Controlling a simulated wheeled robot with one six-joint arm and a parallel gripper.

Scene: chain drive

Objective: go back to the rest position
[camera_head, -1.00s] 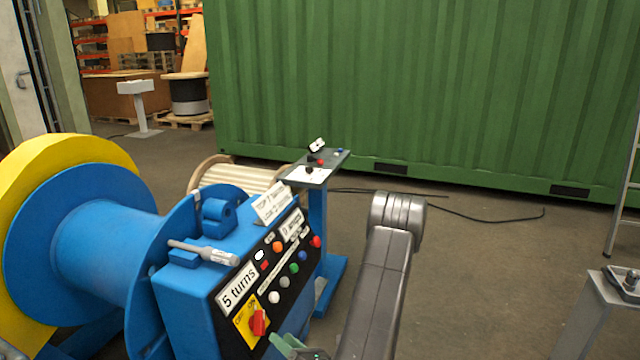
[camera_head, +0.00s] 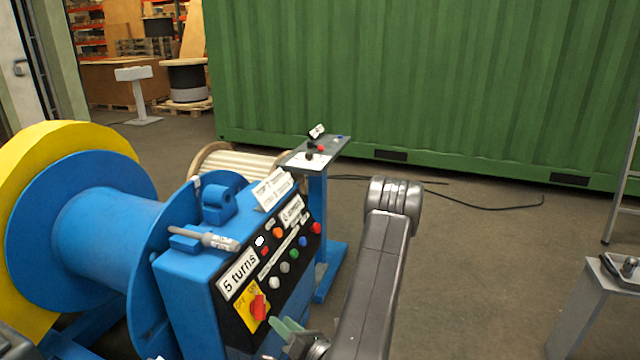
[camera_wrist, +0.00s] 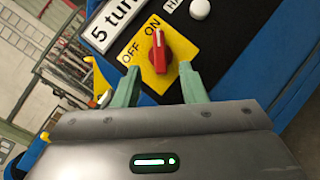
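My gripper (camera_head: 290,326) shows low in the head view, in front of the lower part of the blue control box (camera_head: 185,290). In the wrist view its two green fingers (camera_wrist: 162,72) stand apart with nothing held between them. The red rotary switch (camera_wrist: 158,52) on its yellow OFF/ON plate shows just beyond and between the fingertips, with gaps on both sides. In the head view the switch (camera_head: 258,307) is left of my gripper.
A blue and yellow cable drum (camera_head: 105,235) stands left of the box. A small blue stand with a grey top (camera_head: 320,155) is behind it. A grey pedestal (camera_head: 590,300) is at the right. Open floor lies between, before a green container (camera_head: 420,80).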

